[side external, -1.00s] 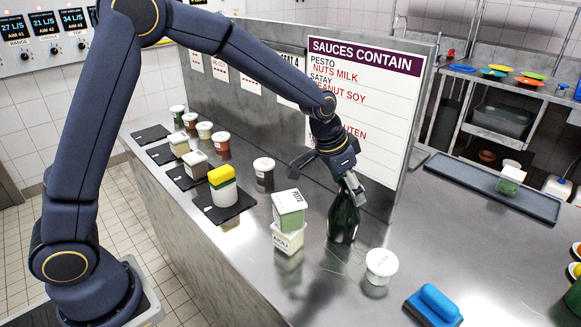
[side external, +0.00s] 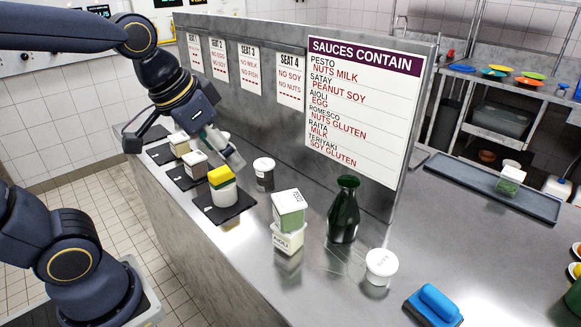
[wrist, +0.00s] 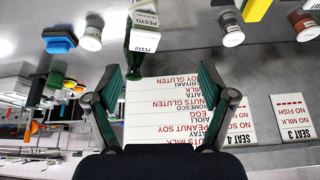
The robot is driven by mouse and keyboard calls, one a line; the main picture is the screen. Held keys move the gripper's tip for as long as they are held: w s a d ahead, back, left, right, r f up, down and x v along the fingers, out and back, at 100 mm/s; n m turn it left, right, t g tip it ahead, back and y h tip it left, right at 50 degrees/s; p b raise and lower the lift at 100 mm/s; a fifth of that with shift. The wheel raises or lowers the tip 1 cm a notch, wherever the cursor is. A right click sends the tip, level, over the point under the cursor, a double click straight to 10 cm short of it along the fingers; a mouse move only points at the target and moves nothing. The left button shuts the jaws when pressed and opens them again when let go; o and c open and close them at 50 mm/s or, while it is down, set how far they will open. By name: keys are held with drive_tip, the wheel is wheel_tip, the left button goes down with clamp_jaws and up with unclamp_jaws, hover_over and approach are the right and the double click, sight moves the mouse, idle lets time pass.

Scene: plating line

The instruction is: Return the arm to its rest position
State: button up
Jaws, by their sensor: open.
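My gripper (side external: 184,152) is raised over the far left part of the steel counter (side external: 330,275), above the row of dark mats. Its two fingers are spread wide apart, and nothing is between them. In the wrist view my gripper (wrist: 158,78) is also open, with the sauce sign (wrist: 165,118) behind the gap. The dark green bottle (side external: 344,212) stands upright on the counter, well to the right of the gripper.
Dark mats (side external: 238,208) bear tubs, one with a yellow block (side external: 221,177). The partition (side external: 420,120) with signs runs behind. A tray (side external: 480,190) lies at right.

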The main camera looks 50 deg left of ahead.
drive_tip(key=s+a+f+n, duration=0.1)
drive_tip(key=s+f, duration=0.1)
drive_tip(key=s, duration=0.4)
drive_tip(key=shift+a, duration=0.3)
idle(0.8)
